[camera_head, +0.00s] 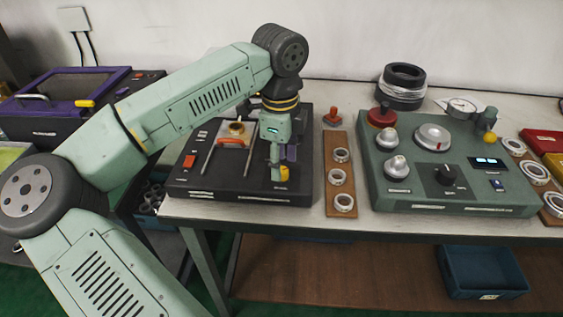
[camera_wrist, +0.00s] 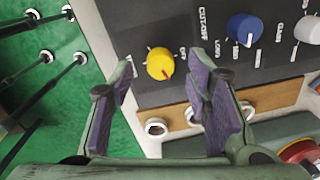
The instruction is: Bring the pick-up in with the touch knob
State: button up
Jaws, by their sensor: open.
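A black instrument box (camera_head: 235,190) stands on the bench beneath my arm. A yellow knob (camera_head: 284,174) sits at its front right; in the wrist view the knob (camera_wrist: 160,64) has a red pointer mark and shows between my fingertips. I cannot read a touch label beside it. My gripper (camera_head: 281,163) points down over this knob, its purple-padded fingers open on either side in the wrist view (camera_wrist: 162,66); contact cannot be told. A plate with a gold ring (camera_head: 236,128) and an orange bar (camera_head: 231,142) lies between two metal rails; whether this is the pick-up is unclear.
A blue knob (camera_wrist: 242,28) and a white knob (camera_wrist: 309,28) share the panel. A wooden strip with metal rings (camera_head: 340,178) lies right of the box, then a green device (camera_head: 450,205) with several knobs. A purple-framed case (camera_head: 60,90) stands left.

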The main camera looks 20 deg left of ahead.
jog(key=shift+f, duration=1.1)
grip_shut()
